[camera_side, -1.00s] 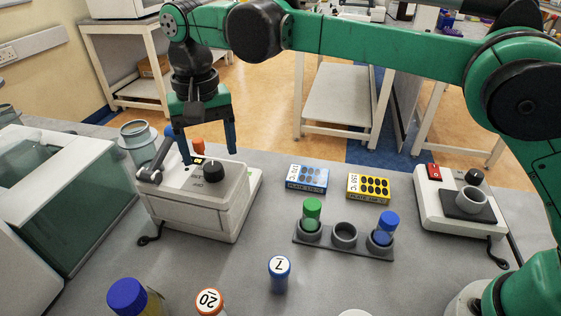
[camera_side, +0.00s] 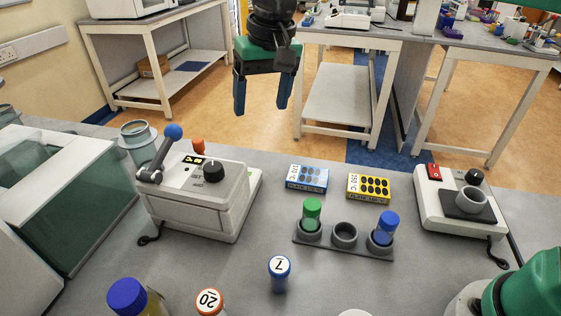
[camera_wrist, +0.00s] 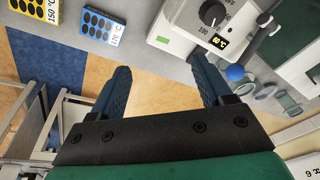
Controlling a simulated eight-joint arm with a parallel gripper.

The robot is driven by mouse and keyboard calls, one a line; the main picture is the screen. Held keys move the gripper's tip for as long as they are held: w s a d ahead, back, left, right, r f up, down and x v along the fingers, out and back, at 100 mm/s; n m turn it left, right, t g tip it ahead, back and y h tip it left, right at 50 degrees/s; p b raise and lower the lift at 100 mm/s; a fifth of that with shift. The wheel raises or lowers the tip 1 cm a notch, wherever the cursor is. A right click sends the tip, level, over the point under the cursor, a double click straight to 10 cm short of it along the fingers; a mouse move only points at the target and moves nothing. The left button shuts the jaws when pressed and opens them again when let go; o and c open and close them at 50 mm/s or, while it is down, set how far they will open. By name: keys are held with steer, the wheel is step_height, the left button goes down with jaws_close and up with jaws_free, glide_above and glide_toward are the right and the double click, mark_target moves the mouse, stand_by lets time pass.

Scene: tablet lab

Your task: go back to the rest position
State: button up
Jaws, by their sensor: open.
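My gripper (camera_side: 262,97) is open and empty, with its blue fingers pointing down. In the side view it hangs in the air at the top middle, well above the bench and apart from everything. In the wrist view its two fingers (camera_wrist: 163,90) are spread, with floor and bench edge between them. The white press machine (camera_side: 203,200) with a black knob and a blue-balled lever (camera_side: 173,132) stands on the bench below and left of my gripper. The lever is raised; its blue ball (camera_wrist: 235,73) also shows in the wrist view.
A blue box (camera_side: 307,178) and a yellow box (camera_side: 368,187) lie mid-bench. A rack (camera_side: 343,247) holds green- and blue-capped vials. A small white device (camera_side: 460,205) with a grey cup stands right. Capped bottles stand in front. The air around my gripper is clear.

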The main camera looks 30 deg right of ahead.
steer(key=s+d+f+n+t, duration=0.1)
steer(key=s+d+f+t, duration=0.4)
steer(key=s+d, duration=0.7)
steer(key=shift+d+f+h, duration=0.4)
steer(key=shift+d+f, duration=0.5)
steer(key=shift+d, duration=0.2)
steer(key=shift+s, duration=0.1)
